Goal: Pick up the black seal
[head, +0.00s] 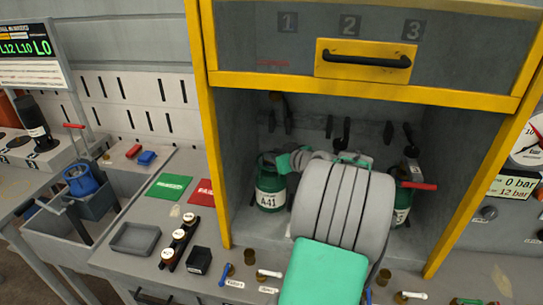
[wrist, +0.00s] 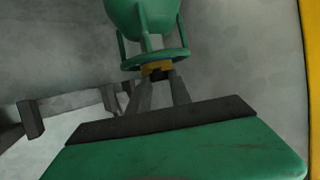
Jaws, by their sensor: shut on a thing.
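In the wrist view my gripper (wrist: 160,80) has its two grey fingers close together at the brass fitting (wrist: 156,66) of a green cylinder (wrist: 145,15). A small dark piece (wrist: 157,75) shows between the fingertips, right against the brass. It looks like the black seal, but it is too small and dim to be certain. I cannot tell whether it is free of the fitting. In the head view my arm hides the fingertips and the place where they hold.
The yellow-framed cabinet (head: 208,130) holds a green cylinder marked A41 (head: 270,196) and another green cylinder (head: 403,207), partly hidden. On the bench stand a grey tray (head: 135,239), a small black box (head: 198,261) and a rack of round pieces (head: 178,243).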

